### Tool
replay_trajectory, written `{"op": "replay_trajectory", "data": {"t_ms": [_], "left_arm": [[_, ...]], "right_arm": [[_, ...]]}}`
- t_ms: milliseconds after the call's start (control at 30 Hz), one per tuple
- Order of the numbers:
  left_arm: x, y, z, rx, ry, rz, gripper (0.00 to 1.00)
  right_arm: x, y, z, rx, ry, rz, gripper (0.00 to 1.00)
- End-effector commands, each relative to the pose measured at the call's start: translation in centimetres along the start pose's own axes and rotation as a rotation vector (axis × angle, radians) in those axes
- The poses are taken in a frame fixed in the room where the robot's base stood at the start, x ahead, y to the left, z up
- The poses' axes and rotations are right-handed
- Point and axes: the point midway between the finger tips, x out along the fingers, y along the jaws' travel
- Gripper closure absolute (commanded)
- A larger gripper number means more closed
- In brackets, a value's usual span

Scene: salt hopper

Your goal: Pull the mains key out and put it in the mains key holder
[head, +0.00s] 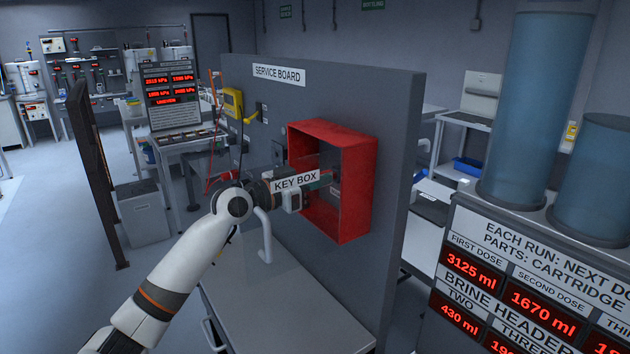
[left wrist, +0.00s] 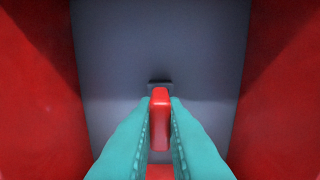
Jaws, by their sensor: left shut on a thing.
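My left gripper (head: 328,178) reaches into the open red key box (head: 358,190) on the service board. In the left wrist view its teal fingers (left wrist: 160,125) are shut on a red key (left wrist: 160,108), which I take for the mains key, one finger on each side. A small dark fitting (left wrist: 160,84) on the grey back wall, possibly the key holder, shows right behind the key's far end. I cannot tell whether the key sits in it or is just in front of it. In the head view the key is too small to make out. My right gripper is not in view.
Red side walls of the box flank the gripper closely. The grey service board (head: 385,240) stands upright over a bench top (head: 290,300). A yellow box (head: 233,103) is mounted farther left on the board. A dosing display (head: 520,300) stands at right.

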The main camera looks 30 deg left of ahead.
Motion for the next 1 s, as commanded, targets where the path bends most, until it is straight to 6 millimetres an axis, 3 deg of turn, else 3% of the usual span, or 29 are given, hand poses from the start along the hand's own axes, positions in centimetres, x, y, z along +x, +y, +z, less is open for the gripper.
{"op": "replay_trajectory", "data": {"t_ms": [467, 500, 633, 833, 1000], "left_arm": [[0.76, -0.01, 0.04, 0.001, -0.001, 0.0, 1.0], [0.76, -0.01, 0.04, 0.001, -0.001, 0.0, 0.86], [0.75, -0.01, 0.04, 0.001, -0.001, 0.0, 0.65], [0.74, 0.0, 0.04, 0.001, 0.0, 0.0, 0.64], [0.74, 0.0, 0.03, 0.001, 0.0, 0.0, 0.42]], "right_arm": [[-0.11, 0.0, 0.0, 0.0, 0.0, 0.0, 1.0], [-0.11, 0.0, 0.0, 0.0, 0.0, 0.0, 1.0], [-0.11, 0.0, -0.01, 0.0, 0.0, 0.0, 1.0], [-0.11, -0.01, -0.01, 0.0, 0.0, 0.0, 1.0], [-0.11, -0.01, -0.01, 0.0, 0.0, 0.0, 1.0]]}}
